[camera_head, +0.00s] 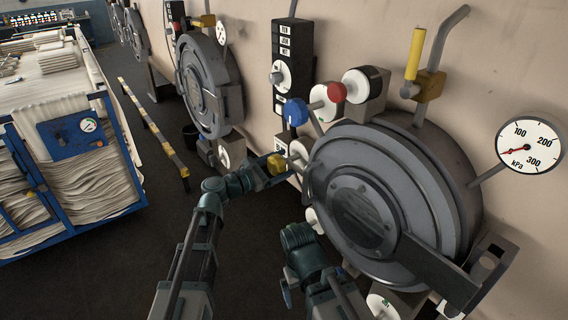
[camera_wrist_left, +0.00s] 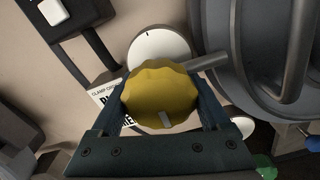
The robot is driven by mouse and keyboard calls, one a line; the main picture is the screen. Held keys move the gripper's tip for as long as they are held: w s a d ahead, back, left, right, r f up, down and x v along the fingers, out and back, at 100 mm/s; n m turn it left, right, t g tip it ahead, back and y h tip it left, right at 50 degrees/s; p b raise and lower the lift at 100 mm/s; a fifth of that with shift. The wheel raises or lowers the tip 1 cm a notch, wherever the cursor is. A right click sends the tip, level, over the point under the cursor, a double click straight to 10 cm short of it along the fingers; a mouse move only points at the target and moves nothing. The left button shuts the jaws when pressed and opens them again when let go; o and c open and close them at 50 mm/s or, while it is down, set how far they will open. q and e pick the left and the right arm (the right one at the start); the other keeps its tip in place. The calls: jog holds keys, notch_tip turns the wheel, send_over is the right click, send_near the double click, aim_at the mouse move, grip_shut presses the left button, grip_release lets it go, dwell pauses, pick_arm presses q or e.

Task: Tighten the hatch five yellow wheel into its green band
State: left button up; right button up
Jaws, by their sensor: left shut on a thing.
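The yellow wheel (camera_head: 277,164) is a scalloped knob left of the large round grey hatch (camera_head: 362,222). My left gripper (camera_head: 268,169) is shut on it. In the left wrist view the yellow wheel (camera_wrist_left: 158,98) sits between the two fingers (camera_wrist_left: 162,108), and a grey pale mark shows on its lower edge. A white round dial (camera_wrist_left: 158,46) with a dark tick at its top lies behind the wheel, partly covered by it. No green band can be made out on the dial's visible part. My right arm shows below the hatch, but its gripper cannot be seen.
A blue knob (camera_head: 295,111) and a red knob (camera_head: 337,92) are above the wheel. A kPa gauge (camera_head: 528,144) reads low at the right. Another hatch (camera_head: 209,84) is farther back. A blue-framed cloth cart (camera_head: 72,138) stands left, with dark floor between.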

pick_arm(q)
jog(key=shift+s+f, duration=0.1)
dwell(0.4)
jog(key=o, duration=1.2)
jog(key=v, duration=1.3)
jog(key=shift+s+a, duration=0.25)
jog(key=shift+a, duration=0.1)
jog(key=x, duration=1.4)
